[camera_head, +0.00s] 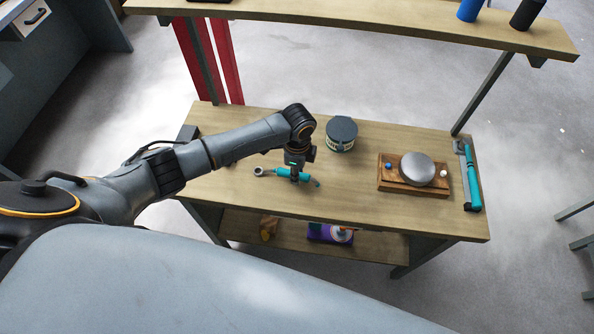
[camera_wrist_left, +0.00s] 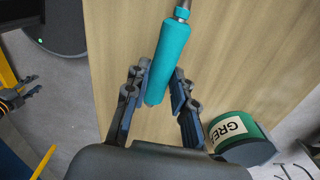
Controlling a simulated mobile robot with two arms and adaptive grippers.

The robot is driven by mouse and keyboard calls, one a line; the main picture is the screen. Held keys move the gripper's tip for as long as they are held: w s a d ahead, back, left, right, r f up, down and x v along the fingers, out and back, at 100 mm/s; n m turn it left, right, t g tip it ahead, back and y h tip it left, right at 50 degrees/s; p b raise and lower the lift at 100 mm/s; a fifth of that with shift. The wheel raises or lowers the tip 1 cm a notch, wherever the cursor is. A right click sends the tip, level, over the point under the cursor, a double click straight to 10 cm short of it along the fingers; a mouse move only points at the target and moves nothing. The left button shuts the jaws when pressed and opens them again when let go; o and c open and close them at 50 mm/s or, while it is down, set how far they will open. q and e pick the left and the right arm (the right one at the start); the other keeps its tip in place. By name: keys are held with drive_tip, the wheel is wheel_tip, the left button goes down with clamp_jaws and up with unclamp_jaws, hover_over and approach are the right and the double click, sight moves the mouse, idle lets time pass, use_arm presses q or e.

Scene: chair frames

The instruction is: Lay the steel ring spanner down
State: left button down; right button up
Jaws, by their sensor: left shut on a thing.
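The steel ring spanner has a bare ring end (camera_head: 259,170) pointing left and a teal handle (camera_head: 306,180) in the head view. My left gripper (camera_head: 295,176) is over the workbench (camera_head: 225,185), shut on the teal handle. In the left wrist view the teal handle (camera_wrist_left: 169,62) lies between the fingers of the left gripper (camera_wrist_left: 158,95), with a bit of steel shaft at the top edge. The ring end is outside that view. I cannot tell whether the spanner touches the bench.
A grease tin (camera_head: 341,134) stands behind the gripper, also in the left wrist view (camera_wrist_left: 235,133). A wooden board (camera_head: 397,188) with a steel dome (camera_head: 417,168) stands to the right, then a teal-handled tool (camera_head: 472,180). Bench between spanner and board is clear. A shelf (camera_head: 350,18) runs above.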

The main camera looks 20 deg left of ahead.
use_arm(q)
drive_tip(key=shift+f, duration=0.15)
drive_tip(key=c, duration=1)
unclamp_jaws()
drive_tip(key=shift+c, duration=0.2)
drive_tip(key=o, duration=0.3)
drive_tip(key=shift+r+p, duration=1.4)
drive_tip(key=shift+p, duration=0.15)
drive_tip(key=shift+r, duration=0.15)
